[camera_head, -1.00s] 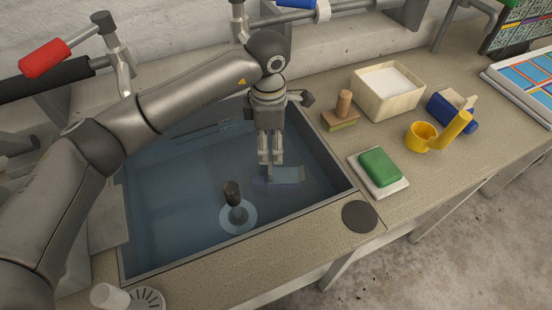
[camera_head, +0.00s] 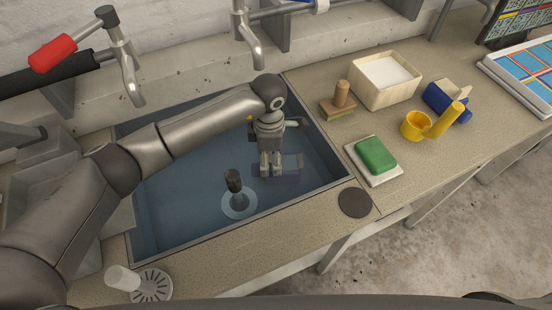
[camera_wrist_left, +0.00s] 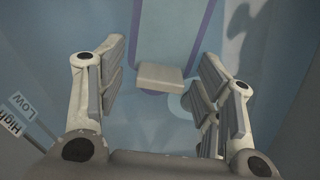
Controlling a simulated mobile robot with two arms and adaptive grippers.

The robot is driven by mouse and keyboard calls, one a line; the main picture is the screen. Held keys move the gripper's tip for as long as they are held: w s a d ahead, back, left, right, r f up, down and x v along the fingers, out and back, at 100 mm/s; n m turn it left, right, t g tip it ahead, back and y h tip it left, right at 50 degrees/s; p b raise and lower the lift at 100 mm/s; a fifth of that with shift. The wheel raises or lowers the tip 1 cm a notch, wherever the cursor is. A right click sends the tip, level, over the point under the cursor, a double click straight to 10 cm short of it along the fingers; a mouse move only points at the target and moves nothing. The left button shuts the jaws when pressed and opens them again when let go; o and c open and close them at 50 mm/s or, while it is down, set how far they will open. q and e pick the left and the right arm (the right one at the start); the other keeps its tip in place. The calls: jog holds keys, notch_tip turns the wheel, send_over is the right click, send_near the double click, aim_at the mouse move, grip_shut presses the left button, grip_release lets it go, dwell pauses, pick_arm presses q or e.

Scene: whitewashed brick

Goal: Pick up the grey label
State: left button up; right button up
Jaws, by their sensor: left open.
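The grey label appears to be the pale grey rectangular piece (camera_wrist_left: 159,77) between my left fingers in the left wrist view. It lies at the end of a grey-blue strip with purple edges (camera_wrist_left: 173,35); whether they are one piece I cannot tell. In the head view the grey and purple piece (camera_head: 292,162) shows at the right of my fingers, low in the blue basin. My left gripper (camera_head: 270,170) points down over it, and the fingers partly hide it. In the wrist view the left gripper (camera_wrist_left: 160,95) is open, with gaps on both sides of the piece. My right gripper is not seen.
The basin (camera_head: 160,205) has raised walls; a dark plug-like post (camera_head: 233,181) stands inside. Taps (camera_head: 250,45) overhang its back. On the right counter are a green sponge (camera_head: 376,155), wooden box (camera_head: 385,80), stamp-like block (camera_head: 341,100) and yellow cup (camera_head: 417,125). White "Low" and "High" markings (camera_wrist_left: 20,113) show at left.

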pick_arm(q)
jog(key=c, duration=0.9)
jog(key=shift+o, duration=0.2)
jog(key=shift+r, duration=0.15)
